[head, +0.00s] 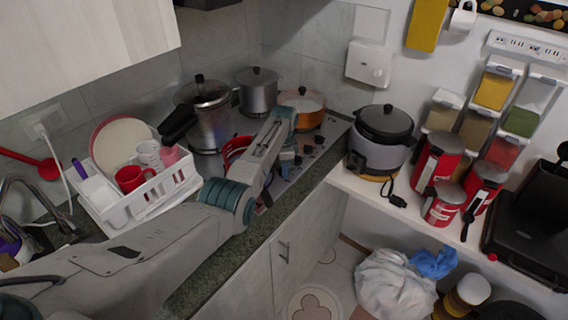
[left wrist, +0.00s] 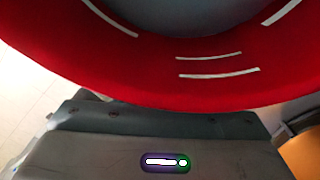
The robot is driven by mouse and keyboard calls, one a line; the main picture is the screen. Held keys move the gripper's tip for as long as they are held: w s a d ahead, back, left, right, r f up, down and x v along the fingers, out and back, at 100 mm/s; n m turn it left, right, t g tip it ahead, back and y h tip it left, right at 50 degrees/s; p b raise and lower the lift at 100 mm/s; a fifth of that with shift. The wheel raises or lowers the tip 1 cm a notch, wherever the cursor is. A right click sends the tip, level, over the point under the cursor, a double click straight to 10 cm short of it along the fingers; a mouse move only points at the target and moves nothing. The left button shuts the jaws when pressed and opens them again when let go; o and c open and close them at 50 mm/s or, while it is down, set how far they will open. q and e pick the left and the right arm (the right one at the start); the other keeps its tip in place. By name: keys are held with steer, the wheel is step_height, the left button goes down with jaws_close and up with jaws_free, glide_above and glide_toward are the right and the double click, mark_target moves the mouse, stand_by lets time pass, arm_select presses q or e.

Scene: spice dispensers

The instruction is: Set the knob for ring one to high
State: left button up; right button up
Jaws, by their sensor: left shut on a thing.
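The stove (head: 327,137) stands on the counter, with a row of small dark knobs (head: 308,149) along its right front side. My left arm reaches over the counter from the left. My left gripper (head: 289,165) is low at the front of the stove, by the knob row, and is shut on what seems to be a knob. Its fingertips and the held knob are mostly hidden by the arm, so the knob's setting cannot be read. A red pot (head: 236,150) on the stove is close beside the gripper; its red side (left wrist: 190,75) fills the top of the left wrist view.
A tall steel pot (head: 211,125), a grey pot (head: 257,92) and an orange pot (head: 309,105) stand on the stove. A white dish rack (head: 140,205) is at left. A rice cooker (head: 383,150) and red canisters (head: 436,165) stand on the right shelf.

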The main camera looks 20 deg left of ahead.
arm_select(q)
steer(key=shift+r+m, duration=0.1)
steer(key=shift+m, duration=0.5)
steer(key=o, duration=1)
step_height(320, 180, up, 11)
steer(key=b, duration=0.2)
steer(key=shift+b, duration=0.3)
